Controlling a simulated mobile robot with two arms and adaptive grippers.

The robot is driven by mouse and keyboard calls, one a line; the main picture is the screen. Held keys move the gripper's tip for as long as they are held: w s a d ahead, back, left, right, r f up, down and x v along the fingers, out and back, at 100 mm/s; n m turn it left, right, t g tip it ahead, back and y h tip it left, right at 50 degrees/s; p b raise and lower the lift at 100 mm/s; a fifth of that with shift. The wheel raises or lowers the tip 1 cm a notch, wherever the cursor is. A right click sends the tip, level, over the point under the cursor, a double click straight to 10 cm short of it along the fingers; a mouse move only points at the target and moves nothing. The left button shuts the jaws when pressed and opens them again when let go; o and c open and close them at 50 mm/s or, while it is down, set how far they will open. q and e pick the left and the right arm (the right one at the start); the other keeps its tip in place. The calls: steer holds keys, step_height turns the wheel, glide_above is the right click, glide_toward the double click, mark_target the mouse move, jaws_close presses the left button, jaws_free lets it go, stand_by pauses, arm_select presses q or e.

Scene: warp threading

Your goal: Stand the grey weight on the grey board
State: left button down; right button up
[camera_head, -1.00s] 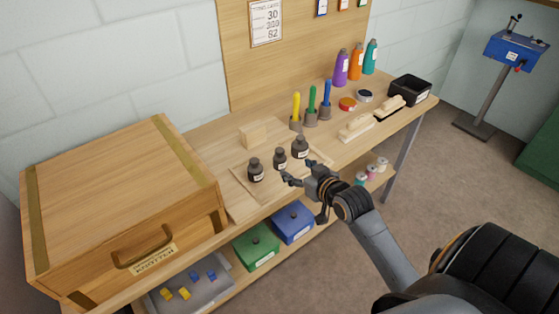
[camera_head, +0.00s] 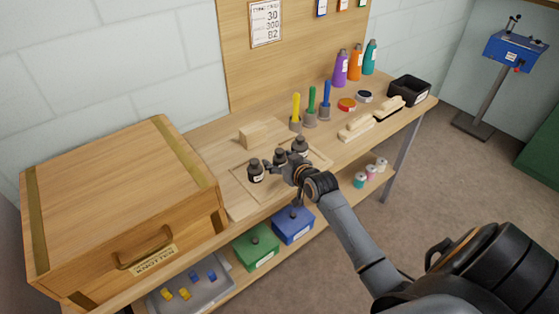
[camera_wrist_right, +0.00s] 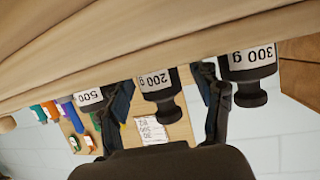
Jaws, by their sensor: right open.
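Three dark grey weights stand in a row on a pale wooden board (camera_head: 318,158); I see no board that is clearly grey. The left one in the head view (camera_head: 256,171) is labelled 300 g in the wrist view (camera_wrist_right: 248,62). The middle one (camera_head: 280,157) is labelled 200 g (camera_wrist_right: 158,85). The right one (camera_head: 300,146) is labelled 500 (camera_wrist_right: 91,98). My right gripper (camera_head: 276,167) is open at the middle weight. In the upside-down wrist view its fingers (camera_wrist_right: 165,90) are on either side of the 200 g weight. My left gripper is not in view.
A wooden block (camera_head: 253,134) stands behind the weights. A large wooden case (camera_head: 120,190) fills the bench's left end. Green (camera_head: 256,247) and blue (camera_head: 293,224) boxes sit below.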

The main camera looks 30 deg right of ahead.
jaws_close()
steer(key=shift+r, duration=0.1)
